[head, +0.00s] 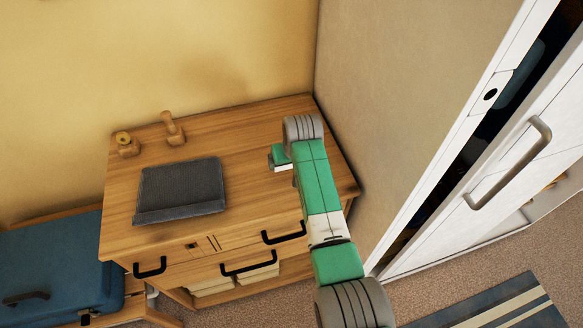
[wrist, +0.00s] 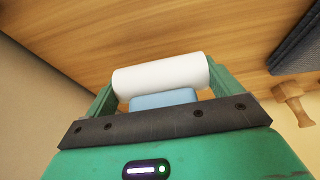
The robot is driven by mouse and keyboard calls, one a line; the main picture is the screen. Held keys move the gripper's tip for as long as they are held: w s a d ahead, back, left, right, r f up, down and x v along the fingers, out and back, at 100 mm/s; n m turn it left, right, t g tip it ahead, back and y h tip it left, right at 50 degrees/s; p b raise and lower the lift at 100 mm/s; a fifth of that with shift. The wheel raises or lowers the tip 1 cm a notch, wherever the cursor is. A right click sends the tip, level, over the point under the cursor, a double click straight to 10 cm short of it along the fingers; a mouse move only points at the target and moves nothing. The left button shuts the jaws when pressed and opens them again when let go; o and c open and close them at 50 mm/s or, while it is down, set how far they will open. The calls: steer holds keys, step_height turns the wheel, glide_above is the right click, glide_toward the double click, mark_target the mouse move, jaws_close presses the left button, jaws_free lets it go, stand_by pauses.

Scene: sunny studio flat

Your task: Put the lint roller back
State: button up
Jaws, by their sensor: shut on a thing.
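The lint roller (wrist: 160,75), a white cylinder, lies crosswise between the two green fingers of my gripper (wrist: 163,82) in the wrist view. A light blue part (wrist: 164,99) shows just below the white roll; I cannot tell if it belongs to the roller. My gripper is shut on the roller. In the head view my gripper (head: 279,158) is over the right part of the wooden dresser top (head: 245,135). The roller is mostly hidden there by my arm, and its height above the wood is hard to judge.
A dark grey folded cloth or case (head: 180,188) lies on the dresser. A wooden peg on a block (head: 173,130) and a small wooden block with a yellowish top (head: 127,145) stand behind it. A wall and partly open white door (head: 510,165) are at right. A blue case (head: 60,270) is at left.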

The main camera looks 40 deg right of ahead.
steer(key=shift+f+b, duration=0.35)
steer(key=shift+f, duration=1.15)
steer(key=shift+f, duration=0.2)
steer(key=o, duration=1.3)
steer(key=shift+r, duration=0.35)
steer(key=p+v, duration=0.4)
steer(key=v, duration=0.7)
steer(key=shift+r, duration=0.35)
steer(key=shift+s+a, duration=0.1)
steer(key=shift+s, duration=0.05)
